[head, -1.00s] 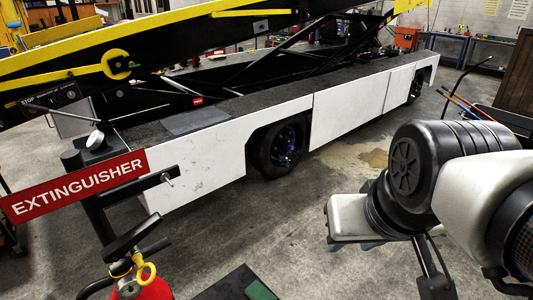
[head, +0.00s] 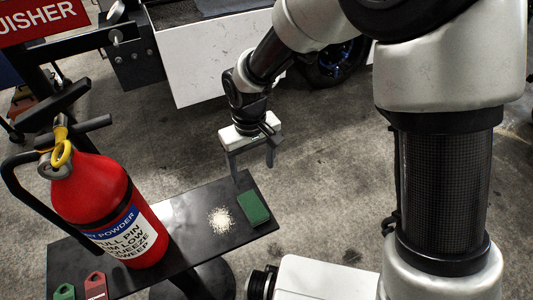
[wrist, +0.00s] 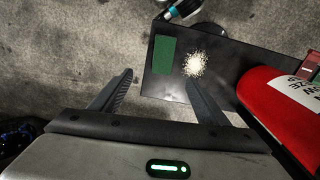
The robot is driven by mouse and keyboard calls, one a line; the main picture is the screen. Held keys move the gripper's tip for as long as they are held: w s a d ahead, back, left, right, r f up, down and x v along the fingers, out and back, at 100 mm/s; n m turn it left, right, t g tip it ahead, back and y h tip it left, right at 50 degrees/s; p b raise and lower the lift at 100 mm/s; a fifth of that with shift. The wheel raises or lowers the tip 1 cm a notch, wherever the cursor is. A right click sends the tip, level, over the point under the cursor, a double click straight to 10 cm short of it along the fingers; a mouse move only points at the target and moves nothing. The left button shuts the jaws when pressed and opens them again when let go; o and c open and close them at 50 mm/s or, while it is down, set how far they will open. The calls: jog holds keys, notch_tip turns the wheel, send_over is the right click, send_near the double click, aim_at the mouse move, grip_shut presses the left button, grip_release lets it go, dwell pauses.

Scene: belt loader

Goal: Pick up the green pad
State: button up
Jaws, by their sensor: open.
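The green pad (head: 254,208) is a small flat rectangle on the right end of a dark stand top (head: 190,200). In the wrist view the pad (wrist: 163,55) lies beyond my fingertips, between their lines. My gripper (head: 252,172) is open and empty, just behind and above the pad's end of the stand top. Its two fingers also show in the wrist view (wrist: 158,80), apart from the pad. Nothing covers the pad.
A pile of pale granules (head: 220,220) lies beside the pad. A red fire extinguisher (head: 105,205) stands on the left part of the stand top. Green and red tags (head: 95,287) lie at its front left. The white-sided loader (head: 205,60) is behind.

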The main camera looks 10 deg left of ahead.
aim_at(253, 205)
jog(key=f+b, duration=0.1)
jog(key=f, duration=0.5)
jog(key=f+b, duration=0.2)
jog(key=f, duration=0.4)
jog(key=f+b, duration=0.1)
jog(key=f, duration=0.5)
jog(key=shift+s+a+f, duration=0.2)
jog(key=shift+s+a, duration=0.1)
jog(key=shift+r, duration=0.1)
jog(key=c, duration=1.1)
